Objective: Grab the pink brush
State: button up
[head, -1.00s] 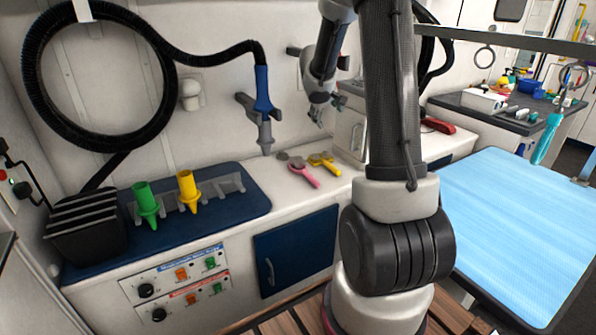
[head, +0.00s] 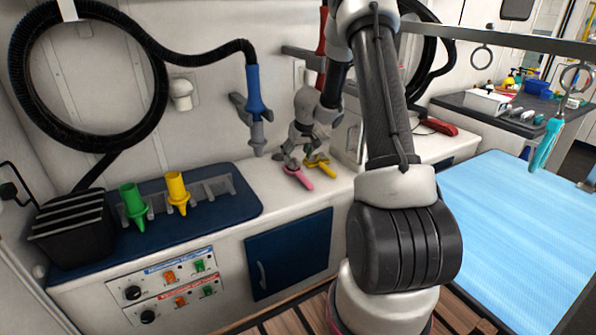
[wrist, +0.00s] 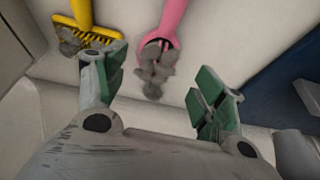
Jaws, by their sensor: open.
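The pink brush (head: 303,181) lies on the white counter, its handle toward the counter's front edge. In the wrist view its pink handle (wrist: 173,18) enters from the top, and grey fluff covers its head. My gripper (head: 293,162) is open and low over the counter at the brush's head end. In the wrist view the brush head lies ahead of the gap between my fingers (wrist: 158,78), with nothing held. In the head view my gripper hides the brush head.
A yellow brush (head: 322,169) with grey fluff lies close beside the pink one; it is near one finger in the wrist view (wrist: 85,30). A blue mat (head: 232,206) with green and yellow nozzles lies to the left. A hose dryer nozzle (head: 254,100) hangs on the wall.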

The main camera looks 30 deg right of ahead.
aim_at(294, 165)
jog(key=shift+x, duration=3.1)
jog(key=shift+d, duration=0.15)
jog(key=c, duration=1.1)
jog(key=shift+o, duration=0.2)
